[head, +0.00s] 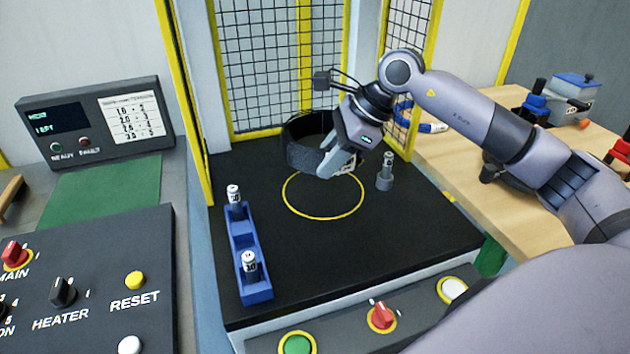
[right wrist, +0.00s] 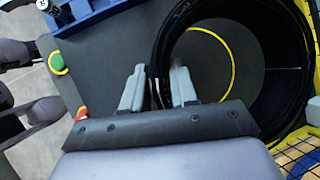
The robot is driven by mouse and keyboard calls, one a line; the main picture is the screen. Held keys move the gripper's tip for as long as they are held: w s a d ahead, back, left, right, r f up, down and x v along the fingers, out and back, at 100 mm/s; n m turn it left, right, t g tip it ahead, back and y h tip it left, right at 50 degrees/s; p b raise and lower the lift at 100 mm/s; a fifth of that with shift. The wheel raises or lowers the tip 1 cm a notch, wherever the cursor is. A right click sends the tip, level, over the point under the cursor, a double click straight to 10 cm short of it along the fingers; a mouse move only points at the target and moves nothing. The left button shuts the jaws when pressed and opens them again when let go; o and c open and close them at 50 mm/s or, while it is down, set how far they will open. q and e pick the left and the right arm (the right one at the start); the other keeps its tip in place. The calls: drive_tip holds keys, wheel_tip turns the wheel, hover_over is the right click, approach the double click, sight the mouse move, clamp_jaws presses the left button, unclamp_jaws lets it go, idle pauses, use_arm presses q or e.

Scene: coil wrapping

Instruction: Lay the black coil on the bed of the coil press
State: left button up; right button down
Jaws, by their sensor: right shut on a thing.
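The black coil (head: 302,153) is in the head view, above the rear part of the dark press bed (head: 400,235). It looks lifted and lies behind the yellow ring (head: 290,205) marked on the bed. My right gripper (head: 338,165) is shut on the coil's near wall. In the right wrist view the coil (right wrist: 262,20) fills the upper right, and its wall passes between the two fingers of the gripper (right wrist: 158,85). Whether the coil touches the bed I cannot tell.
A blue holder (head: 256,293) with two labelled cylinders stands on the bed's left side. Another cylinder (head: 385,170) stands right of the ring. Yellow-framed mesh (head: 275,60) encloses the back. A control panel (head: 95,290) is at left, a wooden table (head: 470,195) at right.

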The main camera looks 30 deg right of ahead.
drive_tip(key=shift+w+f, duration=0.15)
wheel_tip(320, 180, down, 5)
drive_tip(key=shift+r, duration=0.15)
drive_tip(key=shift+f+p, duration=0.35)
drive_tip(key=shift+f, duration=1.85)
drive_tip(key=shift+f, duration=0.15)
drive_tip(key=c, duration=0.9)
unclamp_jaws()
drive_tip(key=shift+f, duration=0.15)
drive_tip(key=shift+o, duration=0.2)
drive_tip(key=b+v, duration=0.1)
drive_tip(key=v, duration=1.1)
drive_tip(key=shift+b, duration=0.3)
drive_tip(key=shift+s, duration=0.2)
